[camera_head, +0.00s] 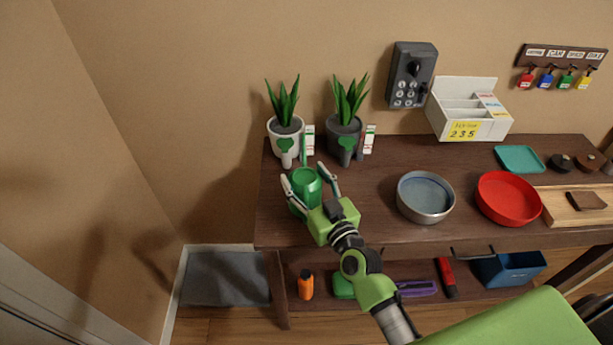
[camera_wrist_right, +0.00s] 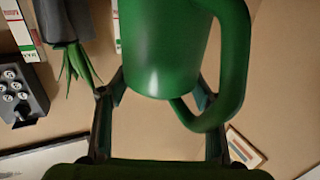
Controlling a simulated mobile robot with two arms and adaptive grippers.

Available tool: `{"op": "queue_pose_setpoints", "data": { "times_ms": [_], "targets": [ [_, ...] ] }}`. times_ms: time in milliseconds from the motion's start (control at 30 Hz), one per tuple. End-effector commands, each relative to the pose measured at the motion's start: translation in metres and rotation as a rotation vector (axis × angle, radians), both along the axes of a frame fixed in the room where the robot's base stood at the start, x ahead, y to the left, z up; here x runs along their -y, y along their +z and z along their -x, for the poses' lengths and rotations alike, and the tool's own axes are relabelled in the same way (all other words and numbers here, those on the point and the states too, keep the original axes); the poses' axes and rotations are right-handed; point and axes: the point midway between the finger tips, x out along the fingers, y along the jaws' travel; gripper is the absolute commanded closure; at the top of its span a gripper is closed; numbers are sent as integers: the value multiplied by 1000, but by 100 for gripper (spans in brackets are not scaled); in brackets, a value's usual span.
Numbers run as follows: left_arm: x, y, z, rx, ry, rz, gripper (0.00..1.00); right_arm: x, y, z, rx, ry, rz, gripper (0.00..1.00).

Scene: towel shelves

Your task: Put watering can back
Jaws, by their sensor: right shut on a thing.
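The green watering can (camera_head: 306,184) is at the left end of the dark wooden table, in front of the two potted plants. My right gripper (camera_head: 304,174) is shut on it, with one finger on each side of the body. In the right wrist view the can (camera_wrist_right: 165,50) fills the top middle between the fingers, and its looped handle (camera_wrist_right: 238,65) is on the right. I cannot tell whether its base touches the table. The left gripper is not in view.
A white-potted plant (camera_head: 285,128) and a grey-potted plant (camera_head: 345,135) stand behind the can, with small cards beside them. A metal bowl (camera_head: 425,210) and a red dish (camera_head: 508,212) are to the right. A lower shelf (camera_head: 390,297) holds an orange bottle (camera_head: 305,285).

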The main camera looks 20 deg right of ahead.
Motion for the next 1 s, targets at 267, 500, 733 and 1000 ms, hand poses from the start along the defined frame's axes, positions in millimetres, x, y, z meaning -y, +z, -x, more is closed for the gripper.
{"op": "queue_pose_setpoints", "data": {
  "times_ms": [267,500,733,1000],
  "targets": [
    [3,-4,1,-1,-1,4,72,0,-3,0,3,0,1,97],
    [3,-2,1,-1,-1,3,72,0,-3,0,0,0,0,25],
    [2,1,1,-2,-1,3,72,0,2,0,1,-1,-2,25],
    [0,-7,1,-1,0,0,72,6,-2,45,-3,1,1,25]
  ]
}}
